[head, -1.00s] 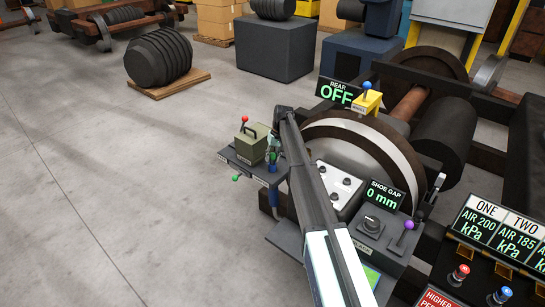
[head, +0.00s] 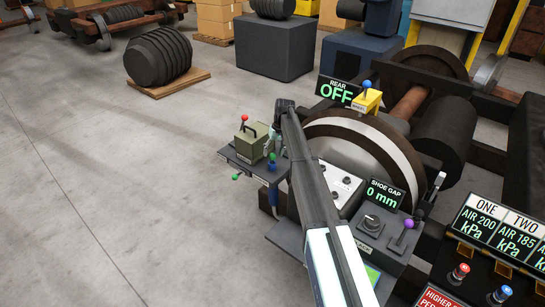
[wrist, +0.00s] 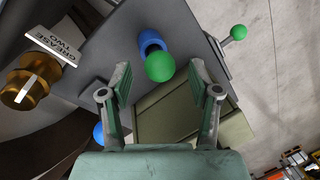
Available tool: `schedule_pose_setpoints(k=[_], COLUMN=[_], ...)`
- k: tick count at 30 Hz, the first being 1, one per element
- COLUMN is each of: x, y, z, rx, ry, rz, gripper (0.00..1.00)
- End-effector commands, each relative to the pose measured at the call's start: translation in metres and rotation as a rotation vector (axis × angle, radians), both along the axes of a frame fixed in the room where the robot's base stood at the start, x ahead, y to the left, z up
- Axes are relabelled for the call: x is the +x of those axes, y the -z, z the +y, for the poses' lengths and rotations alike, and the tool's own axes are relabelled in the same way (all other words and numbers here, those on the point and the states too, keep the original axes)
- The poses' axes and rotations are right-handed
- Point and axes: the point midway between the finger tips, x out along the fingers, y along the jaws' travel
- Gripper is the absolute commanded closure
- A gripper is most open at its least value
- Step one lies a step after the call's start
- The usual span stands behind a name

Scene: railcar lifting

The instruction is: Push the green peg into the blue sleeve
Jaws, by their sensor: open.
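The green peg's round green head (wrist: 160,67) shows in the wrist view at the mouth of the blue sleeve (wrist: 151,41). The sleeve is on a dark grey shelf (wrist: 105,62). My gripper (wrist: 160,73) is open, with one finger on each side of the green head and a gap visible on both sides. In the head view, the green head (head: 272,156) and blue sleeve (head: 272,167) show just below my gripper (head: 270,143). How deep the peg sits in the sleeve cannot be told.
An olive-green box (head: 250,143) with a handle stands on the shelf, close to my gripper. A red-knobbed lever (head: 244,119) rises beside it. Another green ball (wrist: 238,32) sticks out from the shelf edge. A brass knob (wrist: 22,88) lies left. Open floor (head: 110,200) is at left.

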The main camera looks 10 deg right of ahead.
Motion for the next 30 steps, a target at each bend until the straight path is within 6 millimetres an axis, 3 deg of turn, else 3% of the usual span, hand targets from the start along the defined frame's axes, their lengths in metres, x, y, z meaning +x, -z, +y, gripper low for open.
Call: schedule_pose_setpoints(k=[6, 13, 21, 30], x=[0.002, 0.002, 0.002, -0.003], y=[-0.043, -0.077, -0.089, -0.085], z=[-0.010, -0.017, -0.019, -0.018], rx=[0.000, 0.000, 0.000, -0.001], ry=[0.002, 0.000, 0.000, 0.001], rz=[-0.003, -0.001, 0.000, 0.001], gripper=[0.38, 0.38, 0.38, 0.38])
